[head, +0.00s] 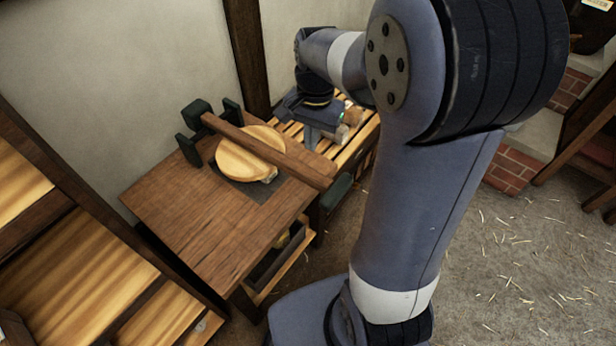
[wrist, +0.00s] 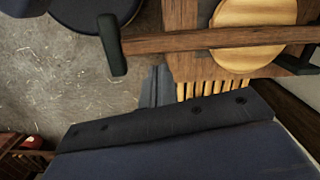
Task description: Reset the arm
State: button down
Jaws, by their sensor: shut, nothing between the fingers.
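My arm reaches up and over to the left in the head view, with its wrist bent down. My gripper (head: 314,138) is shut and empty. It hangs over the slatted bench (head: 350,152), just beyond the wooden table. In the wrist view the gripper's dark body fills the lower part, and its grey-blue fingers (wrist: 156,86) are together beside the slats (wrist: 215,90). I cannot tell how high the fingertips are above the slats.
A brown table (head: 185,205) bears a round wooden disc (head: 250,160) under a long beam (head: 270,150) with dark green posts (head: 195,115). Small jar-like items (head: 343,132) stand close right of my gripper. Straw-strewn floor (head: 510,270) is open at right; brick steps (head: 510,172) stand behind.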

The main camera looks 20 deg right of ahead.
aim_at(311, 169)
notch_tip(311, 169, down, 6)
jog(key=shift+w+d+f+b, duration=0.25)
jog(key=shift+w+d+b, duration=0.05)
jog(key=shift+w+b, duration=0.15)
jog(key=shift+r, duration=0.1)
dwell(0.3)
